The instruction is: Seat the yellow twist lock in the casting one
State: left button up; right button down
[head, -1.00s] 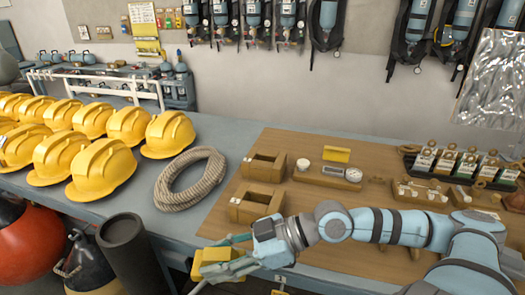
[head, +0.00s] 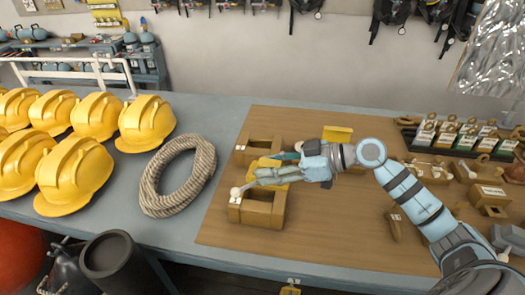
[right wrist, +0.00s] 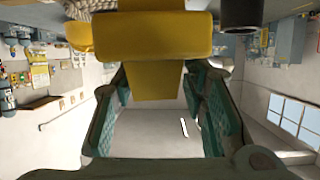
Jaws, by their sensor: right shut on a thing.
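My right gripper (head: 256,179) is shut on the yellow twist lock (head: 272,170), over the wooden board. In the right wrist view the lock (right wrist: 150,35) shows as a wide yellow block with a narrower part below it, between the green finger pads (right wrist: 160,85). Two brown open-topped castings stand at the board's left: a front one (head: 258,214) and a back one (head: 266,141). The lock and fingers overlap the front casting's far side in the picture; whether they touch it is unclear. The labels are too small to read. My left gripper is out of view.
A rope coil (head: 178,176) and yellow helmets (head: 146,123) lie left of the board (head: 320,220). A yellow plate (head: 337,134) stands behind my right arm. The board's front middle is clear.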

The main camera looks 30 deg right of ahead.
aim_at(260, 158)
jog(key=w, duration=0.1)
jog(key=w+r, duration=0.1)
jog(key=w+a+n+g, duration=0.1)
jog(key=shift+w+a+r+y, duration=0.1)
jog(key=shift+w+r+y, duration=0.1)
jog(key=shift+r+y, duration=0.15)
jog(key=shift+w+a+f, duration=0.1)
jog(key=shift+w+a, duration=0.05)
jog(key=shift+s, duration=0.3)
jog(key=shift+r+p, duration=0.2)
jog(key=shift+p, duration=0.3)
jog(key=shift+r+p, duration=0.15)
jog(key=shift+p, duration=0.35)
jog(key=shift+f, duration=0.25)
notch_tip(260, 158, down, 4)
jog(key=shift+w+b, duration=0.1)
jog(key=shift+b, duration=0.6)
jog(key=shift+f+b, duration=0.3)
jog(key=shift+f, duration=0.6)
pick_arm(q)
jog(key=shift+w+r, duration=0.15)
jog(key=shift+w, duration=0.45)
